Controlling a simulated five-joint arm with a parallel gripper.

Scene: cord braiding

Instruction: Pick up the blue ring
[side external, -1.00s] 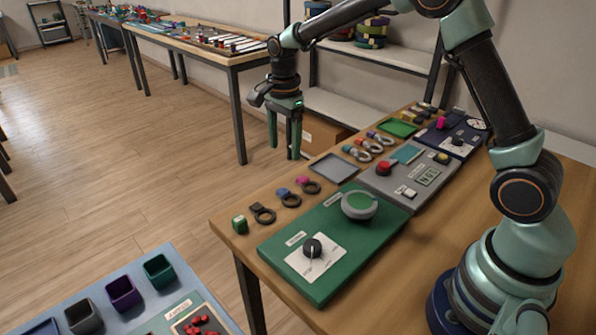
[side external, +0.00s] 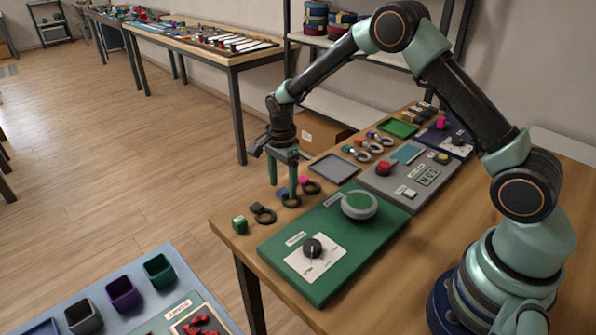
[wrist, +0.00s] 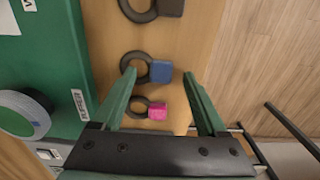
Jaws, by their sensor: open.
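The blue ring is a dark ring with a blue block on it. In the wrist view, its blue block (wrist: 161,72) lies between my two fingertips, with the dark loop to the left, partly behind the left finger. In the side view the blue ring (side external: 281,192) is partly hidden by my fingers. My gripper (side external: 284,189) is open and pointing down over it; it also shows in the wrist view (wrist: 158,74). I cannot tell whether a finger touches the ring.
A ring with a pink block (wrist: 157,112) and one with a black block (side external: 264,214) lie on either side. A green panel (side external: 320,258) with a knob and a round grey-green dial stands beside the row. A green cube (side external: 239,224) sits near the table corner.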

